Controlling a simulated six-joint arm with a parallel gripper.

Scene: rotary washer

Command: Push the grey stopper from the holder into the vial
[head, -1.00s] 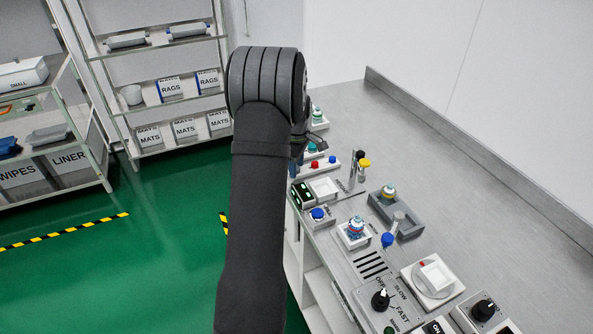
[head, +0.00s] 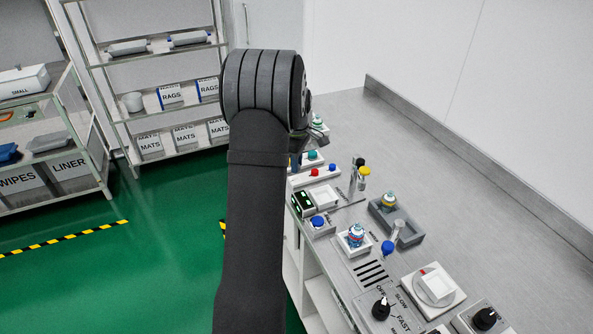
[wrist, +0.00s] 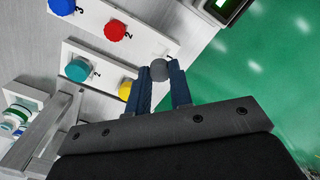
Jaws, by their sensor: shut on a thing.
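In the wrist view my gripper (wrist: 160,84) has its two blue fingers closed on a round grey stopper (wrist: 159,70) at their tips. The stopper's holder cannot be made out. In the head view my dark arm covers most of the gripper and hides the stopper. A clear, vial-like cylinder (head: 398,228) stands tilted at the grey tray (head: 416,240), right of the arm, with a blue cap (head: 387,247) beside it. I cannot tell whether it is the task's vial.
White racks with red (wrist: 115,29), teal (wrist: 78,70), blue (wrist: 62,6) and yellow (wrist: 125,90) caps lie close to the fingers. A small green-lit display (head: 303,201) and control knobs (head: 381,306) stand along the bench's front. The bench (head: 470,215) is clear at the back right.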

